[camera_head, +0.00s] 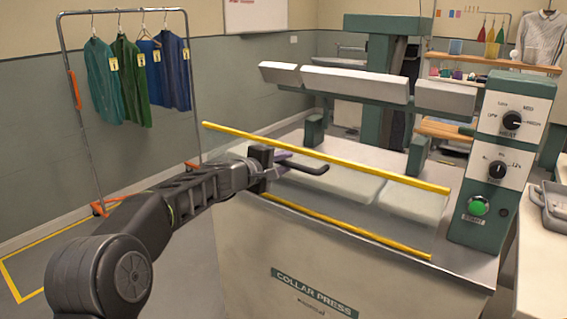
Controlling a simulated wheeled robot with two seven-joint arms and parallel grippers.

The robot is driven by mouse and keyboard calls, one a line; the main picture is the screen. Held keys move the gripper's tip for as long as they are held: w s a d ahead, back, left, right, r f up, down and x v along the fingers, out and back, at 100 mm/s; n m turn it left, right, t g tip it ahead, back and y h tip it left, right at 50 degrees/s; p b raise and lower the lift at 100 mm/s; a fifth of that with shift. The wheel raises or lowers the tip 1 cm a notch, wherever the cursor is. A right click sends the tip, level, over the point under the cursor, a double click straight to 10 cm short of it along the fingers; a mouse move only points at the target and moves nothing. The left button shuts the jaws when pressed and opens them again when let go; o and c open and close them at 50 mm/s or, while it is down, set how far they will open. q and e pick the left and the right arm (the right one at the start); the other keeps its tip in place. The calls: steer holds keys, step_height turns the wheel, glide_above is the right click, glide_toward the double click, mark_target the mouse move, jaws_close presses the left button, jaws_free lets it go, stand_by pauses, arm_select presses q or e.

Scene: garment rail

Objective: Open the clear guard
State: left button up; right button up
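The clear guard stands at the front of the collar press (310,245). Its upper yellow bar (370,167) slopes down to the right, and a lower yellow bar (345,229) runs below it. The clear panel itself hardly shows. My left gripper (300,163) comes in from the left, at the guard's left half near the upper bar. A dark, hook-like piece reaches right from it; I cannot tell if this is a finger or a guard handle. I cannot tell whether the fingers touch the guard or how far apart they are. My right gripper is out of view.
The press's control panel (500,160) has two black dials and a green button (478,207). Pale padded bars (355,84) hang above the press bed. A garment rail (68,50) with several shirts stands at the left. A side table (540,270) is at the right edge.

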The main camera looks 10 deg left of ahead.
arm_select(q)
jaws_close()
stand_by(1.1)
